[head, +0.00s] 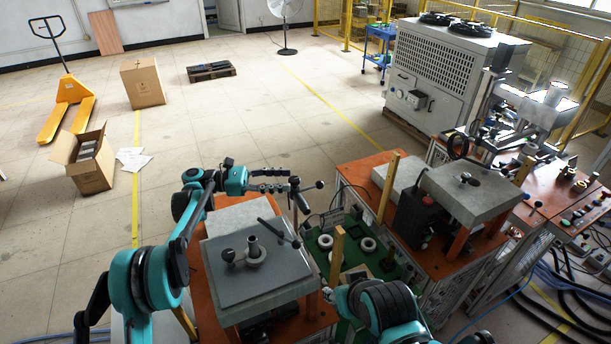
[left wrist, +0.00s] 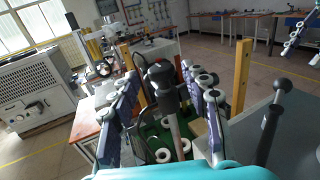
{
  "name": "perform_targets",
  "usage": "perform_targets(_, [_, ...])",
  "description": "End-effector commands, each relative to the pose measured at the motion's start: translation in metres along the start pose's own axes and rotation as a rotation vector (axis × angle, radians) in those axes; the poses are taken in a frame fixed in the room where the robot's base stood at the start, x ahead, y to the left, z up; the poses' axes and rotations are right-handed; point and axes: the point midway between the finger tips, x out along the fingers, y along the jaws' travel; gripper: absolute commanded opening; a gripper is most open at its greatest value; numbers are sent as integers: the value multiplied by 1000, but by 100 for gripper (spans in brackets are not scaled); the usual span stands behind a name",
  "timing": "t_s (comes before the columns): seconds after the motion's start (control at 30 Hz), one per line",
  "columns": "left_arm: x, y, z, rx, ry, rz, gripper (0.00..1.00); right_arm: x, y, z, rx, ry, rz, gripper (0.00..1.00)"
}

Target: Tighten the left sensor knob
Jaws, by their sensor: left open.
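The left sensor knob (head: 295,184) is a dark clamp head on a thin upright post behind the left heater station. A short lever with a black ball (head: 319,184) sticks out from it to the right. My left gripper (head: 283,180) is open, its two beaded fingers pointing right towards the knob. In the left wrist view the dark knob (left wrist: 161,78) and its post stand between the spread fingers (left wrist: 165,90), with gaps visible on both sides. Contact cannot be told. What looks like part of my right gripper (left wrist: 297,32) shows at the right edge there; its jaws are unclear.
The left station's grey plate (head: 235,283) carries a post and a dark handle close to my left arm. Wooden posts (head: 336,258) and a green tray (head: 373,228) with white rings are nearby. The right station (head: 470,190) stands further right. Open floor lies behind.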

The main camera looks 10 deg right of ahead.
Motion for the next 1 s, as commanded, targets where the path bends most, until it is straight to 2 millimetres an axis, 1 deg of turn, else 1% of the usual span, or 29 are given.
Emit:
perform_targets(0.17, [21,0,-1,-3,-3,-4,46,2,0,0,0,1,0,44])
perform_targets(0.4, [60,0,0,-2,-2,-3,46,3,0,2,0,1,0,44])
perform_targets(0.5, [70,0,0,-1,-2,-2,46,4,0,2,0,1,0,44])
perform_targets(0.63, [77,0,0,-1,-2,-1,46,4,0,2,0,1,0,44])
perform_targets(0.87, [77,0,0,-1,-1,0,46,4,0,2,0,1,0,44])
perform_targets(0.97, [77,0,0,-1,-1,0,23,4,0,2,0,1,0,44])
perform_targets(1.0, [77,0,0,-1,-1,-1,12,4,0,2,0,1,0,44])
